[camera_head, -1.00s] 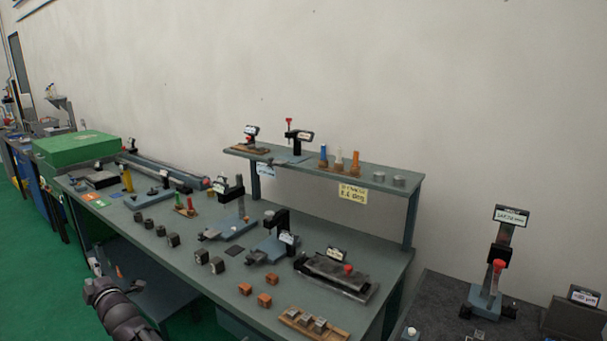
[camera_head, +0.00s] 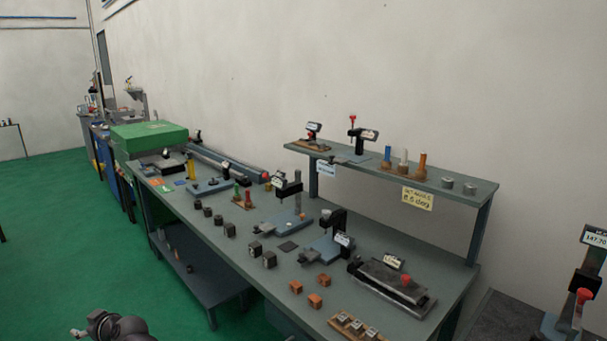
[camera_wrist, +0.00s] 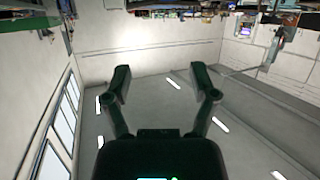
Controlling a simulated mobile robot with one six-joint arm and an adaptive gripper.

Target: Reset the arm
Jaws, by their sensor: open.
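My gripper (camera_wrist: 161,84) shows in the wrist view with its two dark fingers spread apart and nothing between them. Behind it are a pale wall, windows, and a grey surface with bright light strips, and the room appears upside down. In the head view, part of my arm shows at the bottom left, low in front of the workbench (camera_head: 225,240). The gripper's fingertips cannot be made out in the head view. No object touches the gripper in the wrist view.
The workbench carries small dark and copper-coloured blocks (camera_head: 297,287), gauges on stands and a wooden tray (camera_head: 357,327). A raised shelf (camera_head: 470,187) stands at its back. A green box (camera_head: 150,137) is at the far end. Green floor (camera_head: 60,230) lies open at the left.

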